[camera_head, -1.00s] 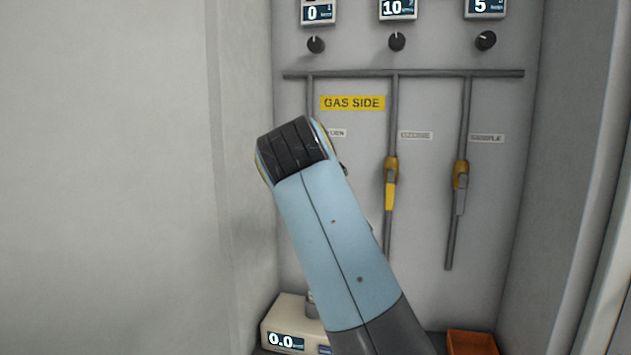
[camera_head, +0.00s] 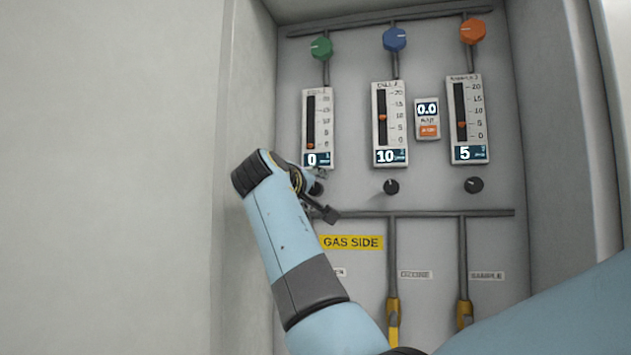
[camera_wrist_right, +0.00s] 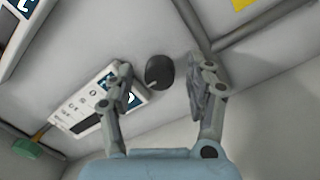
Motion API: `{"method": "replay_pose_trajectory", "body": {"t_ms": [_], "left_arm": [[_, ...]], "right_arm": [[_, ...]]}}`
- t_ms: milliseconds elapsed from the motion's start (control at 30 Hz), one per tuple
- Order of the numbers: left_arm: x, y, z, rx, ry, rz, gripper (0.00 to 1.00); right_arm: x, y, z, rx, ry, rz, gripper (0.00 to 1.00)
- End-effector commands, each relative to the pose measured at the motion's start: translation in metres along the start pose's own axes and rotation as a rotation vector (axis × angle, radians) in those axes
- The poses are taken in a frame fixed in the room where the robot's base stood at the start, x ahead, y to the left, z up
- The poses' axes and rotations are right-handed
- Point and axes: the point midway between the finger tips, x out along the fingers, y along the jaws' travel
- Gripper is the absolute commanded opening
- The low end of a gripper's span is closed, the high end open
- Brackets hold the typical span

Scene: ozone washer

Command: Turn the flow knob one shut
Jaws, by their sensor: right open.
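The flow knob one is the small black knob (camera_head: 316,188) below the left flow meter (camera_head: 317,128), whose display reads 0. My right gripper (camera_head: 325,194) is at this knob, and partly covers it in the head view. In the right wrist view the knob (camera_wrist_right: 160,71) shows between the two spread fingers of my open right gripper (camera_wrist_right: 163,84), with gaps on both sides. I cannot tell how deep the fingertips reach around it. My left gripper is not in view.
Two more black knobs, the middle one (camera_head: 391,187) and the right one (camera_head: 473,185), sit under their meters reading 10 and 5. A grey pipe (camera_head: 440,213) runs below them. The left side wall (camera_head: 245,100) is close to my right gripper.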

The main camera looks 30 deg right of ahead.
Motion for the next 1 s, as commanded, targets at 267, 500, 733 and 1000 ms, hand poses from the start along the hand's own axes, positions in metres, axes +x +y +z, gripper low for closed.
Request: {"method": "replay_pose_trajectory", "body": {"t_ms": [267,500,733,1000], "left_arm": [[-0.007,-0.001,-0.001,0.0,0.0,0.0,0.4],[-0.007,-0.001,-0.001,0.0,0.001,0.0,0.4],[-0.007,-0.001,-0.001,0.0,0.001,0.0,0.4],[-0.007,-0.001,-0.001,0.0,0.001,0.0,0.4]], "right_arm": [[0.017,0.0,0.001,0.0,0.0,-0.001,0.55],[0.017,-0.001,0.001,0.001,0.0,-0.001,0.48],[0.017,-0.001,0.001,0.001,0.0,-0.001,0.18],[0.017,-0.001,0.001,-0.002,0.0,-0.002,0.0]]}}
